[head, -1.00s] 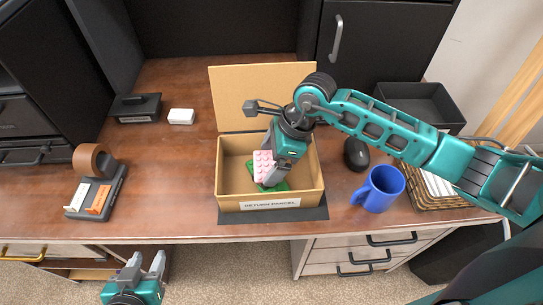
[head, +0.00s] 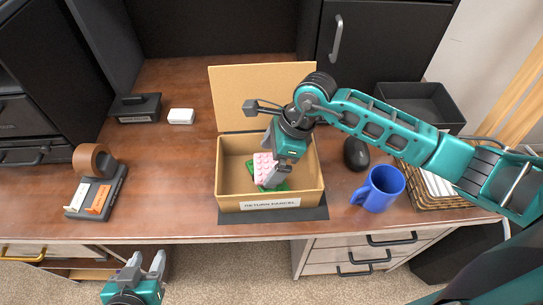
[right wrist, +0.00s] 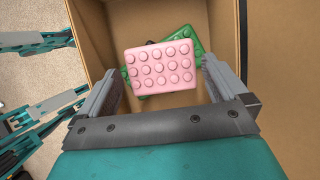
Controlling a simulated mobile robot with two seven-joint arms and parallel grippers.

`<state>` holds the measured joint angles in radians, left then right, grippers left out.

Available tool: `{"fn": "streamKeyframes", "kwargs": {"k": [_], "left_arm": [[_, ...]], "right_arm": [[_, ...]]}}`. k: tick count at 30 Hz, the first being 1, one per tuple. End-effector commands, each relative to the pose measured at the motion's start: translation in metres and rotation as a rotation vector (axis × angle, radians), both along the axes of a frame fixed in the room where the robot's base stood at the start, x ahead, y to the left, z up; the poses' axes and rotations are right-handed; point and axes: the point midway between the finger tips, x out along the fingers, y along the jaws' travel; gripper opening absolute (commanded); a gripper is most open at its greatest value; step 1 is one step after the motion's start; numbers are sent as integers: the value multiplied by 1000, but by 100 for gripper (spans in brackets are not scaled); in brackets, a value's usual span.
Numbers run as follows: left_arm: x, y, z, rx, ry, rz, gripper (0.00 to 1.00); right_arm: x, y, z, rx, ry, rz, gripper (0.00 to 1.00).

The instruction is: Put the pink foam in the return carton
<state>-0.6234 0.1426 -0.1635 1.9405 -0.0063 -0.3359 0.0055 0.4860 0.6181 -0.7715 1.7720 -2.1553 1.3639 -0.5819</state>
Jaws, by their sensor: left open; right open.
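The pink foam (head: 263,168) is a bumpy pink block inside the open return carton (head: 228,199), whose front label reads "RETURN PARCEL". It lies over a green board (head: 281,187) in the carton. In the right wrist view the pink foam (right wrist: 160,64) covers part of the green board (right wrist: 202,58). My right gripper (head: 268,180) points down into the carton. Its two fingers (right wrist: 160,85) stand open on either side of the foam, with gaps visible on both sides. My left gripper (head: 143,262) is open and empty, low in front of the desk.
A blue mug (head: 380,189) and a black mouse (head: 356,154) stand right of the carton. A wicker basket (head: 425,200) and dark tray (head: 420,104) are further right. A tape dispenser (head: 95,185) is at left. The desk between it and the carton is clear.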

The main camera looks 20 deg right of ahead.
Motion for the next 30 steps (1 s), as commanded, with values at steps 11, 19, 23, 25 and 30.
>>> {"fn": "streamKeyframes", "kwargs": {"k": [11,19,23,25,30], "left_arm": [[-2,1,-1,1,4,0,43],[-2,1,-2,2,5,1,43],[-2,1,-2,2,5,1,43],[-2,1,-2,2,5,1,43],[-2,1,-2,2,5,1,43]], "right_arm": [[-7,-33,80,-2,-6,0,100],[-11,-44,108,0,-2,-1,100],[-11,-44,111,1,-2,1,100],[-11,-44,111,1,-1,0,100],[-11,-44,111,1,-1,0,100]]}}
